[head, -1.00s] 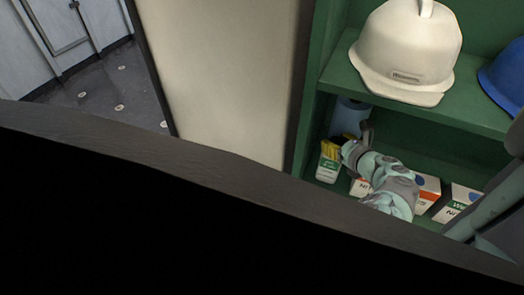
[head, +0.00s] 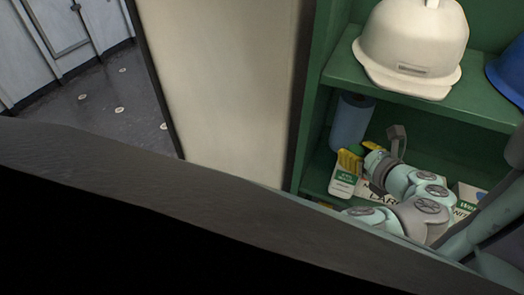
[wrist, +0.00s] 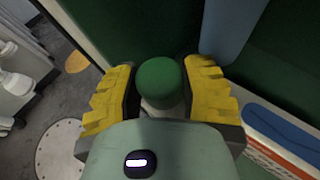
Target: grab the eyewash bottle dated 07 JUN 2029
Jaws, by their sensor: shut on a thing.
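A white bottle with a green label (head: 343,184) stands upright at the left end of the lower green shelf (head: 316,178) in the head view. Its green cap (wrist: 160,80) shows between the yellow fingers in the wrist view. My gripper (wrist: 163,84) is shut on this bottle, with one finger on each side just below the cap. In the head view my gripper (head: 360,154) reaches in from the right at the bottle's top. No date can be read on the bottle, and most of its body is hidden in the wrist view.
A blue roll (head: 351,122) stands behind the bottle. A white box (head: 467,197) and other cartons lie to the right, partly behind my arm. A white helmet (head: 412,45) and a blue helmet (head: 510,72) sit on the shelf above. The cabinet's left wall is close.

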